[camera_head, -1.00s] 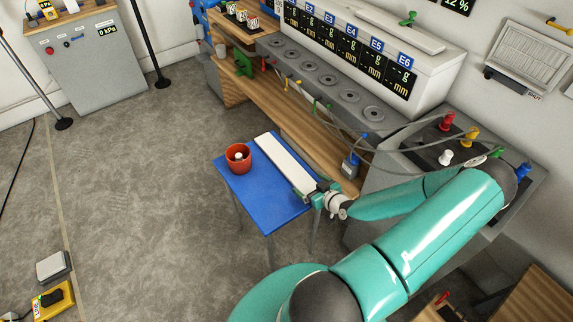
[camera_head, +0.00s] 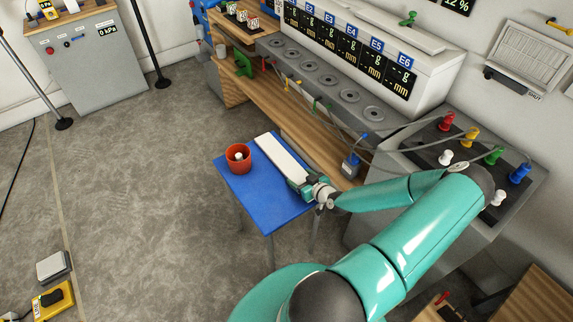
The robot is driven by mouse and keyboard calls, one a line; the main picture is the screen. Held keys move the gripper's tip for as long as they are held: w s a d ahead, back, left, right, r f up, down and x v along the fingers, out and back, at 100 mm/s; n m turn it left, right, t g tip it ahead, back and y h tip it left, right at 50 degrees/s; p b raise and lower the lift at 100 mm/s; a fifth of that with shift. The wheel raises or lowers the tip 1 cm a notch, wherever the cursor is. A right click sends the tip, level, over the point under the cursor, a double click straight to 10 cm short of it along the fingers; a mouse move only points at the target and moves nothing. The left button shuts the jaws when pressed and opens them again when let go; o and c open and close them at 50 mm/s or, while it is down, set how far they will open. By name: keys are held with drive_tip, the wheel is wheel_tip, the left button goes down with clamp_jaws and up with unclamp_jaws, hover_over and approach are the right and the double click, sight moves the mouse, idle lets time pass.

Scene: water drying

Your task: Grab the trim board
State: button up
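A long white board (camera_head: 278,153), which I take as the trim board, lies slantwise on the small blue table (camera_head: 255,203). My gripper (camera_head: 298,183) is at the board's near right end and overlaps that end in the picture. The fingers are small and dark here, so I cannot tell whether they are open or closed around the board. The tip of the board's near end is hidden by my gripper.
An orange-red pot (camera_head: 238,157) with a white round thing in it stands on the blue table, left of the board. A blue-topped device (camera_head: 351,164) with cables is close on the right. The table's front is clear.

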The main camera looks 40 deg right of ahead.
drive_tip(key=shift+c, duration=0.9)
